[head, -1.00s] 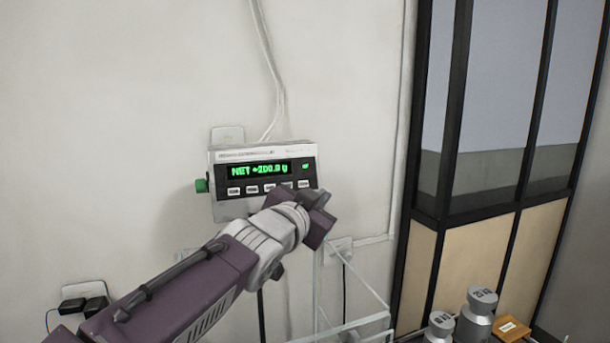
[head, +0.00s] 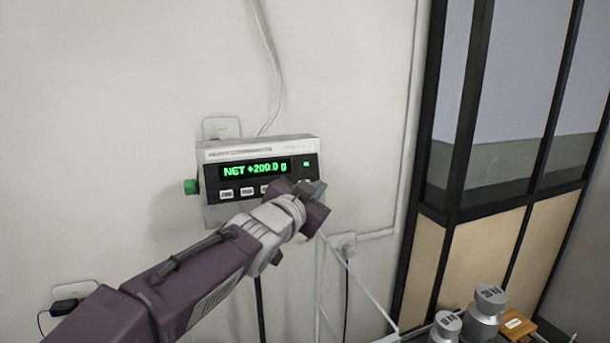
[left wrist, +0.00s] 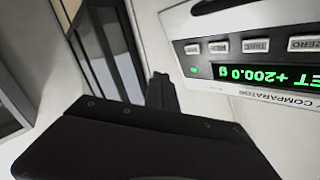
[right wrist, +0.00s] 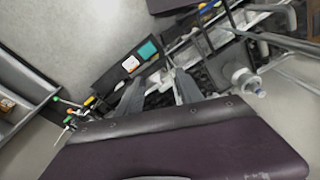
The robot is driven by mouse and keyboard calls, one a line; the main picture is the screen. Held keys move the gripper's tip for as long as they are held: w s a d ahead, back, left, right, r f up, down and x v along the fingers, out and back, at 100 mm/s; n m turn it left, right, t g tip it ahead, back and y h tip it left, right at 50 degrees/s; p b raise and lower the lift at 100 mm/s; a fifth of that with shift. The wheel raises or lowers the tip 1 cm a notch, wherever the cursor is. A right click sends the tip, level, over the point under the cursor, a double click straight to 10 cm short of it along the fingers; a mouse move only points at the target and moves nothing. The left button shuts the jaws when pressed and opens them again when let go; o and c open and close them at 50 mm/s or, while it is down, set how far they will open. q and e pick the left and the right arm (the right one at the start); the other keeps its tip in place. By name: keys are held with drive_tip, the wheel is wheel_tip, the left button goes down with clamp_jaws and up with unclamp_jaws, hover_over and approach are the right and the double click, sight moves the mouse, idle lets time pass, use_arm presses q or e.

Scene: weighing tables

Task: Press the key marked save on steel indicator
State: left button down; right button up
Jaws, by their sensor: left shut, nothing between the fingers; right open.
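The steel indicator (head: 212,208) is on the wall in the head view, its green display reading NET +200.0 g. A row of pale keys runs below the display; their labels are too small to read there. My left gripper (head: 318,188) is shut and empty, in front of the row's right end and hiding keys there. I cannot make out which key is marked save, nor any contact. My right gripper (right wrist: 158,88) is open and empty.
Below the indicator is a clear-walled frame (head: 357,283). Metal weights (head: 487,303) and a wooden block (head: 517,324) stand at lower right. A dark-framed partition (head: 455,160) rises at right. The right wrist view shows a dark tray (right wrist: 112,78) and coloured-handled tools (right wrist: 72,118).

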use_arm(q)
drive_tip(key=w+p, duration=0.1)
drive_tip(key=w+a+f+p, duration=0.1)
drive_tip(key=w, duration=0.1)
drive_tip(key=w+a+p, duration=0.1)
drive_tip(key=w, duration=0.1)
drive_tip(key=shift+a+f, duration=0.15)
drive_tip(key=shift+f, duration=0.15)
use_arm(e)
wheel_tip(320, 180, up, 5)
drive_tip(key=shift+s+f, duration=0.1)
drive_tip(key=shift+f, duration=0.1)
use_arm(q)
drive_tip(key=shift+w, duration=0.1)
use_arm(e)
drive_tip(key=shift+r, duration=0.1)
idle(1.1)
use_arm(q)
drive_tip(key=shift+w+a+f+p, duration=0.1)
drive_tip(key=shift+w+a+p, duration=0.05)
drive_tip(key=shift+w+p, duration=0.25)
use_arm(e)
drive_tip(key=shift+r, duration=0.15)
